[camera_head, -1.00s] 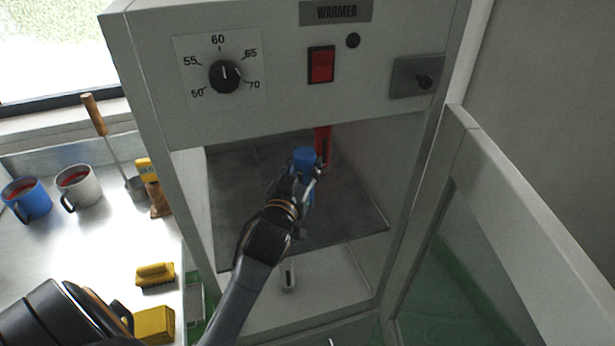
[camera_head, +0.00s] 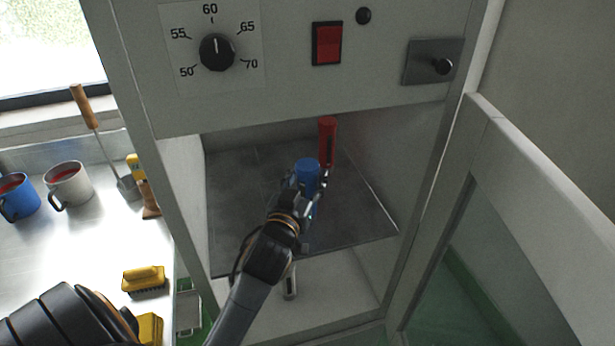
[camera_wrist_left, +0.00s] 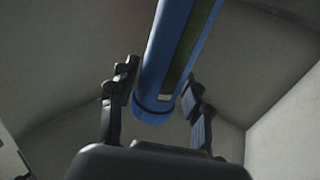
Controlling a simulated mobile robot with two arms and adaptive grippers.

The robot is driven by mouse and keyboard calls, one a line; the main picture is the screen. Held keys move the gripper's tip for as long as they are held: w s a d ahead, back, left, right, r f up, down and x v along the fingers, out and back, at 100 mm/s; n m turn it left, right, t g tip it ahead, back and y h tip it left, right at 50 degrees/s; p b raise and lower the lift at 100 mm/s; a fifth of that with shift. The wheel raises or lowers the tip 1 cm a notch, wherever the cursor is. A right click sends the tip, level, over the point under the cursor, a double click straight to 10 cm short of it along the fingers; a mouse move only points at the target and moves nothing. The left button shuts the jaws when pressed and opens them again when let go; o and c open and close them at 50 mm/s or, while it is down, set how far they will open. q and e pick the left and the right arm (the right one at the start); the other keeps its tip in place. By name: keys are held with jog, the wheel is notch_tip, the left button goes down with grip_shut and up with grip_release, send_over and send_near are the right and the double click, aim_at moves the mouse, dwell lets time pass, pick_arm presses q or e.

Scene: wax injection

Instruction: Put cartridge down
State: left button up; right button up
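The blue cartridge (camera_head: 307,173) is inside the warmer, over the dark shelf (camera_head: 245,205). My left gripper (camera_head: 303,192) reaches in from the front and is shut on the blue cartridge. In the left wrist view the blue cartridge (camera_wrist_left: 172,60) lies between the two fingers (camera_wrist_left: 160,90), with a fingertip close against each side. The gripper hides the cartridge's lower part in the head view, so I cannot tell whether it touches the shelf. A red cartridge (camera_head: 327,142) stands upright behind it and slightly right. My right gripper is not in view.
The warmer's front panel (camera_head: 290,95) hangs over the opening, with a dial (camera_head: 217,52) and red switch (camera_head: 327,43). Its door (camera_head: 545,180) stands open at right. The shelf's left part is clear. Mugs (camera_head: 68,184) and a yellow brush (camera_head: 144,279) are on the left counter.

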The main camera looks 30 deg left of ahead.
pick_arm(q)
jog(key=shift+o, duration=0.2)
jog(key=shift+r, duration=0.15)
jog(key=shift+s, duration=0.1)
jog(key=v, duration=1.1)
jog(key=shift+s, duration=0.4)
jog(key=shift+d+r, duration=0.1)
